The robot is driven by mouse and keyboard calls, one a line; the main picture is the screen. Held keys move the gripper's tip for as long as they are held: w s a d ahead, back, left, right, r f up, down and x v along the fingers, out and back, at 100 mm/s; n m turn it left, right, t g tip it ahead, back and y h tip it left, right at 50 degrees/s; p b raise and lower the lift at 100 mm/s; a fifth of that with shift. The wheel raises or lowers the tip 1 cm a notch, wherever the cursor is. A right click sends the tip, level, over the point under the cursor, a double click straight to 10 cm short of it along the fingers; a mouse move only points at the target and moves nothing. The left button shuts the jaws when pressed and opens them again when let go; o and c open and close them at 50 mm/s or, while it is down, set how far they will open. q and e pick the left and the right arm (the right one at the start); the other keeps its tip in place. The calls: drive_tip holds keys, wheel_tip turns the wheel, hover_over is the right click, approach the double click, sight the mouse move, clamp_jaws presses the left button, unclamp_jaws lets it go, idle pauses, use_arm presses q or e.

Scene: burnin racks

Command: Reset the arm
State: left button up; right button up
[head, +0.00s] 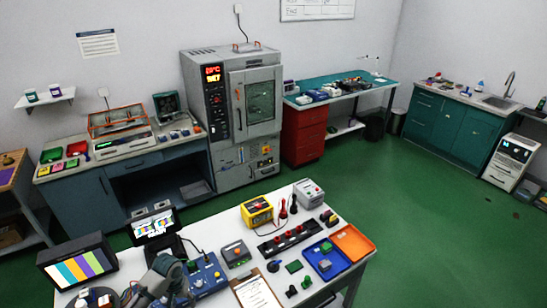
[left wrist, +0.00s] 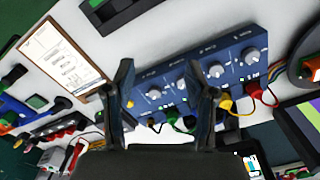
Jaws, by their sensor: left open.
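My left arm and gripper (head: 170,277) show at the bottom left of the head view, over the near white table. In the left wrist view the two dark fingers of the left gripper (left wrist: 158,82) stand apart with nothing between them. Behind them is a blue instrument (left wrist: 230,65) with grey knobs and coloured plugs; I cannot tell how far it is from the fingertips. It also shows in the head view (head: 206,274), just right of the gripper. My right gripper is not in view.
The near table carries a colour-bar monitor (head: 78,264), a clipboard (head: 256,291), a yellow meter (head: 257,211), a blue tray (head: 315,263) and an orange tray (head: 354,243). A grey oven (head: 222,110) stands at the back wall. Green floor (head: 420,210) is clear at right.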

use_arm(q)
drive_tip(key=s+d+f+m+t+h, duration=0.25)
drive_tip(key=s+d+f, duration=0.45)
drive_tip(key=s+d, duration=0.6)
drive_tip(key=s+a+r+t+y, duration=0.1)
drive_tip(key=s+a+r+y, duration=0.15)
drive_tip(key=s, duration=1.15)
wheel_tip(320, 180, down, 29)
drive_tip(key=s+g+b, duration=0.1)
drive_tip(key=s+b, duration=0.1)
drive_tip(key=b, duration=0.3)
drive_tip(key=s+a+f+b, duration=0.2)
drive_tip(key=s+f, duration=0.7)
drive_tip(key=f, duration=0.2)
drive_tip(key=s+a+f+g+b, duration=0.1)
drive_tip(key=s+f+b, duration=0.1)
drive_tip(key=s+f, duration=0.7)
wheel_tip(320, 180, down, 3)
drive_tip(key=shift+a+r, duration=0.1)
drive_tip(key=shift+a, duration=0.3)
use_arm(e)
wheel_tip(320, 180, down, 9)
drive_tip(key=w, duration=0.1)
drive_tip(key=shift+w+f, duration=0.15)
use_arm(q)
drive_tip(key=shift+s+g, duration=0.1)
drive_tip(key=shift+g, duration=0.15)
